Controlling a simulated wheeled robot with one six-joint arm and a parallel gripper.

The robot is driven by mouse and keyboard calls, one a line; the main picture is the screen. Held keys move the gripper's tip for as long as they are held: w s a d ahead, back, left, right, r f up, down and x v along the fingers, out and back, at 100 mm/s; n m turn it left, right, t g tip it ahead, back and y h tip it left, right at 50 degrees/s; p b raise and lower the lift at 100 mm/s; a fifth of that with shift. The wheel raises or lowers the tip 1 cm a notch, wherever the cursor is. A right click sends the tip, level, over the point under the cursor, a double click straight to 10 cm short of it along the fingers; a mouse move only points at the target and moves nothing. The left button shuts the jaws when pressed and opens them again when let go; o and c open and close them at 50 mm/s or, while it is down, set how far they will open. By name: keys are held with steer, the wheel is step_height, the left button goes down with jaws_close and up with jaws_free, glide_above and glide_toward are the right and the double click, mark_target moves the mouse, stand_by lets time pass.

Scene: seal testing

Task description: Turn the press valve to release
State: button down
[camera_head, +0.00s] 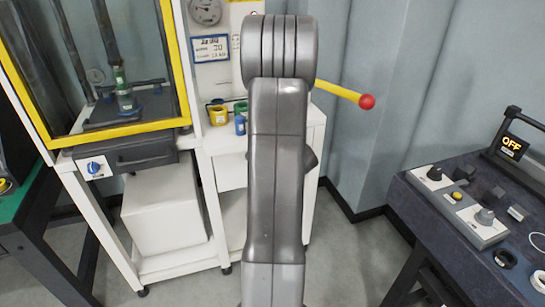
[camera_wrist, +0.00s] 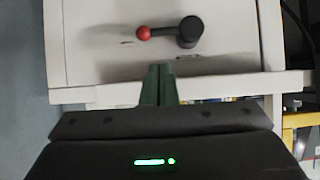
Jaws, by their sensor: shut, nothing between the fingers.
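In the wrist view a short black lever with a red ball end (camera_wrist: 168,33) sits on a pale panel. Its round black hub is at the right and the red ball points left; it looks like the press valve. My gripper (camera_wrist: 158,70) is shut and empty, its dark green fingertips just below the lever in the picture and apart from it. In the head view my arm hides the gripper and this lever. A yellow bar with a red ball (camera_head: 345,92) sticks out to the right from behind my arm.
A yellow-framed press enclosure (camera_head: 186,60) stands at the left, with a blue knob (camera_head: 94,167) below it. A pressure gauge (camera_head: 205,11) and small yellow and blue containers are beside it. A dark bench (camera_head: 400,195) with a control box is at the right. Floor between is clear.

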steer(key=x, duration=0.9)
steer(key=shift+w+a+f, duration=0.15)
steer(key=shift+w+f, duration=0.05)
steer(key=shift+w, duration=0.1)
steer(key=shift+f+y+p, duration=0.15)
steer(key=shift+y+p, duration=0.15)
steer(key=shift+p, duration=0.1)
